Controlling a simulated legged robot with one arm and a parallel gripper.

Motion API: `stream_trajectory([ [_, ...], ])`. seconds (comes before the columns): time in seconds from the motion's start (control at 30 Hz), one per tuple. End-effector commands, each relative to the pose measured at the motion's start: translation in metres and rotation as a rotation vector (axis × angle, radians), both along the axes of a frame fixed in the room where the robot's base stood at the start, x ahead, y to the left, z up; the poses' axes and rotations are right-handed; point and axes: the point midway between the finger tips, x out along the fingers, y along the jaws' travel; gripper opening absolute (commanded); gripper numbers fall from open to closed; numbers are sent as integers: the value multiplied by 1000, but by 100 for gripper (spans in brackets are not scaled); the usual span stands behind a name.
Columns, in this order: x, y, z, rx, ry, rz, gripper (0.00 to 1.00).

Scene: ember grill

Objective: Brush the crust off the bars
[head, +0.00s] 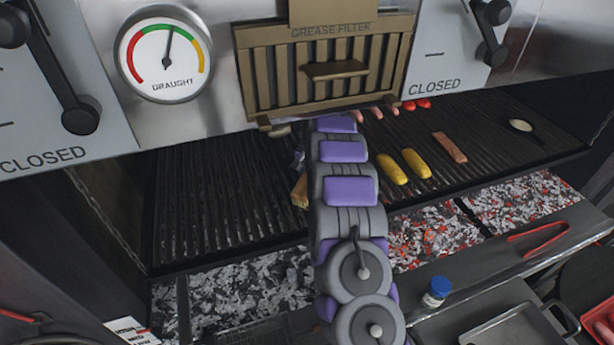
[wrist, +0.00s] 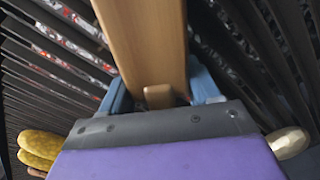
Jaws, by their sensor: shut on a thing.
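My gripper (wrist: 160,92) is shut on a flat wooden piece (wrist: 145,40), which looks like the brush's handle, between its blue fingers in the wrist view. In the head view my arm hides most of the gripper, and a bit of the wood (head: 300,191) shows left of the arm, over the bars. The brush's bristles are out of sight. The dark grill bars (head: 215,190) run across the grill, with the left part bare of food. They also show on both sides of the wood in the wrist view (wrist: 265,50). I cannot make out the crust on them.
Corn cobs (head: 403,166), a brown strip (head: 450,148) and red pieces (head: 416,104) lie on the right bars. Coals (head: 235,285) glow below on the right. The grease filter (head: 325,65) overhangs the back. Red tongs (head: 540,236) and a blue-capped jar (head: 437,292) are at the front.

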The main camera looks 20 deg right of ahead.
Motion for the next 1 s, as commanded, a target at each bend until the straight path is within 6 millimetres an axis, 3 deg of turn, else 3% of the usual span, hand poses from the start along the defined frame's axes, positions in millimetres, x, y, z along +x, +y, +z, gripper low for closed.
stream_trajectory([
  [0.8,0,-59,-5,1,9,-5,33],
  [1.0,0,-61,-5,0,9,-3,33],
])
